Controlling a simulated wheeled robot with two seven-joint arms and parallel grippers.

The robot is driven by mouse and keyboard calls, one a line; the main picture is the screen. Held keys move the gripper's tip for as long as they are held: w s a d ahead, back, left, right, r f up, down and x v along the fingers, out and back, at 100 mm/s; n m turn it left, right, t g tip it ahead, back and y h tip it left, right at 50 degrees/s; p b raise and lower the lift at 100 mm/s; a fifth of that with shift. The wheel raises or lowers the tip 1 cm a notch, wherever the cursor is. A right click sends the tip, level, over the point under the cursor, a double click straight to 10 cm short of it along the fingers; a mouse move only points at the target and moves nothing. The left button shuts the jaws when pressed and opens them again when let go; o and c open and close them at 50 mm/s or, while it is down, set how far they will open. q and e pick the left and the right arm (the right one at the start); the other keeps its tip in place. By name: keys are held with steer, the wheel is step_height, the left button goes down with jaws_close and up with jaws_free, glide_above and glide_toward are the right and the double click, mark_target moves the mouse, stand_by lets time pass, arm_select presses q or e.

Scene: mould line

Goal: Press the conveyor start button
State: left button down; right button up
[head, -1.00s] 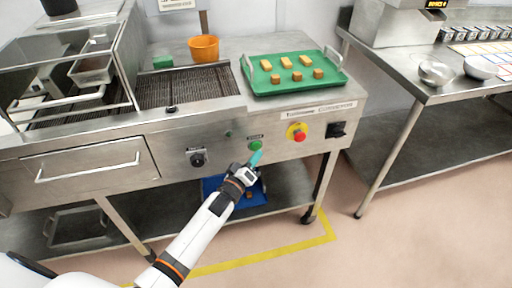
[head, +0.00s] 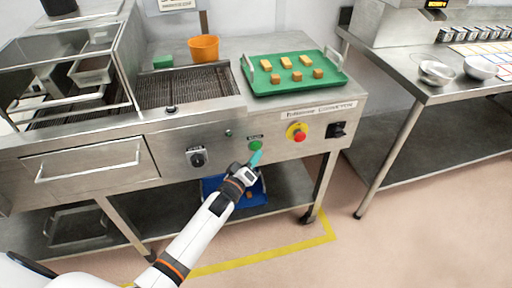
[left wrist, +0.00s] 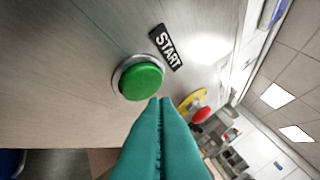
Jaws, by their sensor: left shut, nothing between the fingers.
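The green start button (head: 255,145) sits on the front panel of the steel conveyor machine (head: 290,112). In the left wrist view the round green button (left wrist: 141,81) stands out from a metal ring beside a black START label (left wrist: 166,47). My left gripper (head: 256,157) is shut and empty, with teal fingers. Its fingertips (left wrist: 160,102) are just below and beside the button in the wrist view. I cannot tell whether they touch it; the button's face is mostly uncovered. My right gripper is not in view.
A red stop button on yellow (head: 298,132) and a black switch (head: 337,130) are to the right on the panel. A black knob (head: 197,158) is to the left. A green tray (head: 260,88) with several blocks and an orange bucket (head: 204,48) stand on top.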

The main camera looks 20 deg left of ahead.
arm_select(q)
steer(key=shift+w, duration=0.15)
steer(key=shift+w+a, duration=0.2)
steer(key=shift+w, duration=0.05)
steer(key=shift+w+a, duration=0.25)
steer(key=shift+w, duration=0.05)
stand_by(1.0)
steer(key=shift+s, duration=0.1)
steer(key=shift+s+d+p, duration=0.35)
steer(key=shift+s+d, duration=0.1)
steer(key=shift+s, duration=0.15)
steer(key=s+d+p, duration=0.1)
steer(key=s, duration=0.1)
steer(key=s+d+p, duration=0.1)
steer(key=s, duration=0.1)
steer(key=shift+d, duration=0.4)
